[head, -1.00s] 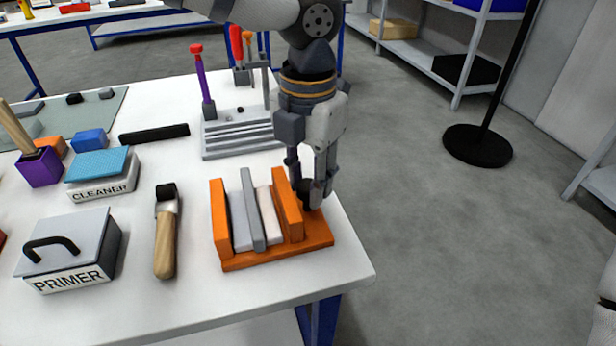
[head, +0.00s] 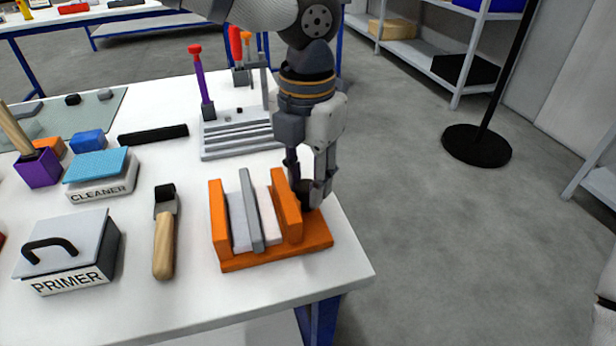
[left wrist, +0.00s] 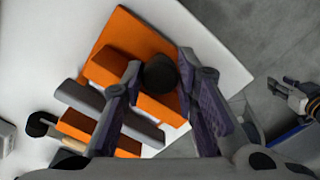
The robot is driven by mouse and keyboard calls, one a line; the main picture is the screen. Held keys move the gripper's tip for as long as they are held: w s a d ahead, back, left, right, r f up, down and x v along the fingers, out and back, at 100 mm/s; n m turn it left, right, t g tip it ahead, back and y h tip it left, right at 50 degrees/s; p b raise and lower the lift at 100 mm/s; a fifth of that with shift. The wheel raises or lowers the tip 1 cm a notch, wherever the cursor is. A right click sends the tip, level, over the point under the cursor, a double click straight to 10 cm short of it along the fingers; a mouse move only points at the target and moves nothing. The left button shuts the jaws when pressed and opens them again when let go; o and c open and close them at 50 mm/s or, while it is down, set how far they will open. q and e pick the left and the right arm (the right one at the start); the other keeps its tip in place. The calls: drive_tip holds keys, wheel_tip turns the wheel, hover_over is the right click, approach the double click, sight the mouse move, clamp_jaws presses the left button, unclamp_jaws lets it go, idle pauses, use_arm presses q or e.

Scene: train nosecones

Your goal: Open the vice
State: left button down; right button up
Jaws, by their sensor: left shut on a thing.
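The orange vice (head: 288,252) stands at the right front corner of the white table. Between its upright orange walls are a grey plate (head: 250,207) and pale blocks (head: 268,214). A round black knob (left wrist: 160,74) is on its right side. My left gripper (head: 311,190) points down at that side and is shut on the knob. In the left wrist view, its two fingers (left wrist: 159,63) flank the knob. The knob is mostly hidden in the head view. My right gripper (left wrist: 291,95) shows small at the right of the left wrist view; its opening is unclear.
A wooden-handled tool (head: 164,245), a PRIMER box (head: 75,255) and a CLEANER box (head: 102,175) lie left of the vice. A grey slotted rack (head: 235,133) with upright tools stands behind it. Open floor lies right of the table.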

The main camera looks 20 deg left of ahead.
sight(306, 186)
use_arm(q)
drive_tip(key=shift+s+f, duration=0.1)
drive_tip(key=shift+s, duration=0.1)
idle(0.3)
drive_tip(key=c, duration=1.2)
unclamp_jaws()
drive_tip(key=shift+c, duration=0.2)
drive_tip(key=shift+a, duration=0.1)
drive_tip(key=shift+w+r, duration=0.1)
drive_tip(key=shift+r, duration=0.3)
wheel_tip(306, 186, up, 8)
drive_tip(key=shift+f, duration=0.25)
